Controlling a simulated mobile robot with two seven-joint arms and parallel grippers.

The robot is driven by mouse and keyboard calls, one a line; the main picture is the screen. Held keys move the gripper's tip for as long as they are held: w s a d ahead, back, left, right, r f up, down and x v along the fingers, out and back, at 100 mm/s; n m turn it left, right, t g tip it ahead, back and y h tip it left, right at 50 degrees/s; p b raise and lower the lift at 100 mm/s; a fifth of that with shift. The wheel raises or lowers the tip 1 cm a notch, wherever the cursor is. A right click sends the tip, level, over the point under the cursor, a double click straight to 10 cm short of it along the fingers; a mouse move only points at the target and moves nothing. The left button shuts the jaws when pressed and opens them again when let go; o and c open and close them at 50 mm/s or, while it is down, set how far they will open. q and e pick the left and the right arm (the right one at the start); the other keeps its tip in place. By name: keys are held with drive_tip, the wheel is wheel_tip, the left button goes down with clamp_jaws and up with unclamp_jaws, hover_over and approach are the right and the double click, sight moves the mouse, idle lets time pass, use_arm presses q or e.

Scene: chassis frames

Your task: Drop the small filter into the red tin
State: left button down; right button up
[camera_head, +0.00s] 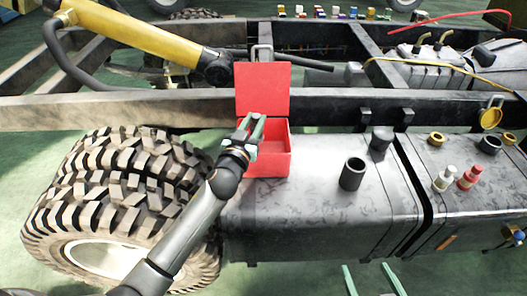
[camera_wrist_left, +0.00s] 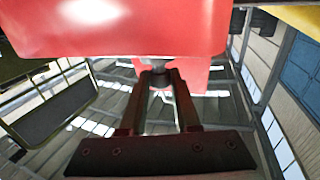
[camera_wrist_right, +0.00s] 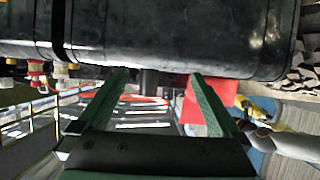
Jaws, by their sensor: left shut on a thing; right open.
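The red tin (camera_head: 272,165) stands on the dark tank (camera_head: 310,210), its lid (camera_head: 263,88) open and upright at the back. My left gripper (camera_head: 255,124) is at the tin's left side, by its upper rim. In the left wrist view this gripper (camera_wrist_left: 160,88) is shut on a small dark round thing (camera_wrist_left: 160,77), seemingly the small filter. The tin's red wall (camera_wrist_left: 130,35) fills the top of that view. The held thing cannot be made out in the head view. My right gripper (camera_head: 372,279) is open and empty, low in front of the tank; its fingers also show in the right wrist view (camera_wrist_right: 160,85).
A black open cylinder (camera_head: 353,174) and a dark capped one (camera_head: 381,142) stand right of the tin. White and red fittings (camera_head: 469,178) are farther right. A big tyre (camera_head: 115,200) is at left. A frame rail (camera_head: 170,108) runs behind the tin.

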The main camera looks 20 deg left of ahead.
use_arm(q)
drive_tip(key=shift+f, duration=0.1)
use_arm(e)
drive_tip(key=shift+w+r+t, duration=0.3)
drive_tip(key=shift+r, duration=0.2)
use_arm(q)
drive_tip(key=c, duration=0.6)
unclamp_jaws()
drive_tip(key=shift+o, duration=0.2)
drive_tip(key=shift+s, duration=0.1)
drive_tip(key=shift+s+f, duration=0.1)
drive_tip(key=shift+s, duration=0.2)
drive_tip(key=s, duration=0.4)
drive_tip(key=shift+p, duration=0.35)
drive_tip(key=s, duration=0.7)
drive_tip(key=shift+s+a, duration=0.2)
drive_tip(key=shift+s, duration=0.2)
use_arm(e)
drive_tip(key=s+f+g, duration=0.3)
drive_tip(key=s+f, duration=0.1)
drive_tip(key=f, duration=0.2)
drive_tip(key=shift+m, duration=0.3)
